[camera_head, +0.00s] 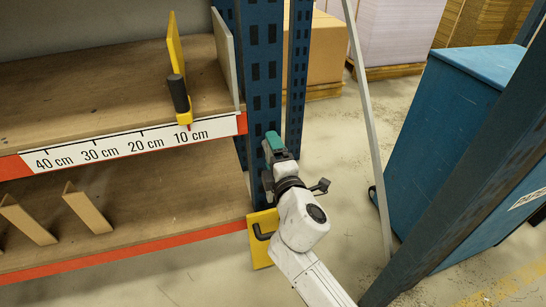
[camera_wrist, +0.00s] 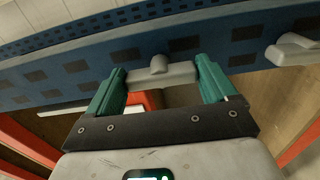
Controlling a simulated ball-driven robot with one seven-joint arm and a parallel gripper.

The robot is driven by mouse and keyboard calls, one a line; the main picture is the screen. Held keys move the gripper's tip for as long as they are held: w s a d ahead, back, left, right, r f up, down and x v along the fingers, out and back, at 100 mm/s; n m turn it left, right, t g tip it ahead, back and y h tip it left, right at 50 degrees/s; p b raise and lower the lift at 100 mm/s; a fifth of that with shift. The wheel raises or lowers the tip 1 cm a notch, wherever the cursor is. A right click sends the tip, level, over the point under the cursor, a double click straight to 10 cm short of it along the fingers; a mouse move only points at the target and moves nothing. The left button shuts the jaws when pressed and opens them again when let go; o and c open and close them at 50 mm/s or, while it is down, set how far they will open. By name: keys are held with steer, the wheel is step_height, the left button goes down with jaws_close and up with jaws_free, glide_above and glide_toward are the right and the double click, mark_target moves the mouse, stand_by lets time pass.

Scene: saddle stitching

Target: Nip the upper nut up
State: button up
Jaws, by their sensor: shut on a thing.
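My gripper (camera_head: 273,141) is at the front of the blue upright (camera_head: 262,75), just right of the end of the upper orange beam. In the wrist view its two teal fingers (camera_wrist: 160,85) are shut on a grey winged nut (camera_wrist: 162,72), one finger at each end of its wings. The nut sits against the face of the blue upright (camera_wrist: 75,66), with a rounded stub at its middle. A second grey winged nut (camera_wrist: 293,49) is on the upright at the right edge of the wrist view, apart from my fingers. In the head view my gripper hides the held nut.
A yellow piece with a black handle (camera_head: 180,95) stands on the upper shelf by the centimetre scale (camera_head: 130,145). A yellow plate with a black handle (camera_head: 262,240) is at the upright's foot. A blue cabinet (camera_head: 450,130) and a slanted grey post (camera_head: 370,120) stand to the right.

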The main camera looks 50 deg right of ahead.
steer(key=shift+d+r+m, duration=0.1)
steer(key=shift+d+m, duration=0.05)
steer(key=shift+m, duration=0.25)
steer(key=o, duration=0.8)
steer(key=shift+o, duration=0.2)
steer(key=shift+w+d, duration=0.1)
steer(key=shift+d, duration=0.1)
steer(key=v, duration=1)
steer(key=shift+s+a+b, duration=0.3)
steer(key=shift+b, duration=0.15)
